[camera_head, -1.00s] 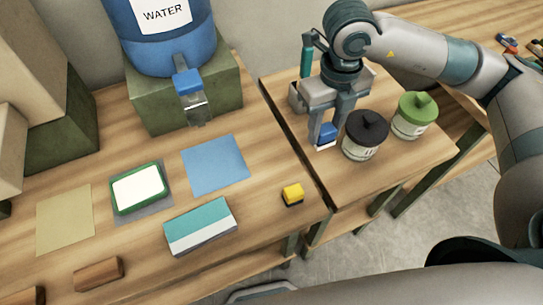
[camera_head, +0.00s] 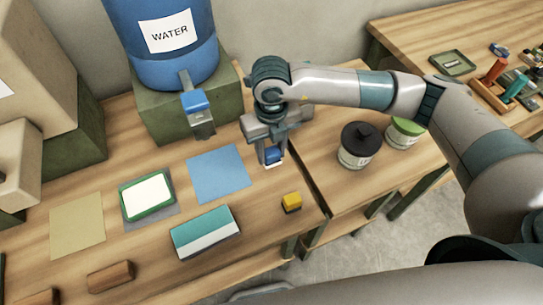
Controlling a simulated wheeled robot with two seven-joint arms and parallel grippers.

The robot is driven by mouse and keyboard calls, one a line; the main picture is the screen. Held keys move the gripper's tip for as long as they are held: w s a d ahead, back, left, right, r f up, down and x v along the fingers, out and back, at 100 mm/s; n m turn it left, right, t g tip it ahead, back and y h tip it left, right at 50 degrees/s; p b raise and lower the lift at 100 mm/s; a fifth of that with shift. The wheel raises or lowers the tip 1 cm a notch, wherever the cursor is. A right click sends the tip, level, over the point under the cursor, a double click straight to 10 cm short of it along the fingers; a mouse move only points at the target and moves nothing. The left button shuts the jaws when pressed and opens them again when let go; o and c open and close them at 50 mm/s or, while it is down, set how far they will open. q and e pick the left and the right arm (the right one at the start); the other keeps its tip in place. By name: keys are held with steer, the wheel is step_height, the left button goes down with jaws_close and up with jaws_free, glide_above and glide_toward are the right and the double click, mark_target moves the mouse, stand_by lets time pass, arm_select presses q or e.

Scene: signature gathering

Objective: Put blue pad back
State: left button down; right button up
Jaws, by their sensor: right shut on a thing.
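My right gripper (camera_head: 271,155) is shut on a small blue pad with a white underside (camera_head: 273,157). It holds the pad over the table, near the seam between the two tabletops and just right of the flat blue square (camera_head: 218,173). The fingers hide part of the pad. I cannot tell how far above the wood it is. A small yellow and black block (camera_head: 291,203) sits nearer to me, below the gripper in the picture. My left gripper is not in view.
A green-framed white pad (camera_head: 147,195), a tan square (camera_head: 77,225) and a teal and white box (camera_head: 205,232) lie to the left. A blue water tank (camera_head: 165,45) stands behind. A black-lidded jar (camera_head: 357,147) and a green-lidded jar (camera_head: 403,133) stand right.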

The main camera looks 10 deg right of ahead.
mark_target(271, 160)
steer(key=shift+f+p, duration=0.3)
steer(key=shift+p, duration=0.05)
step_height(271, 160, down, 3)
steer(key=shift+r+p, duration=0.1)
steer(key=shift+p, duration=0.7)
steer(key=shift+f, duration=0.3)
steer(key=shift+f+b, duration=0.2)
steer(key=shift+b, duration=0.1)
steer(key=o, duration=1)
steer(key=shift+r, duration=0.1)
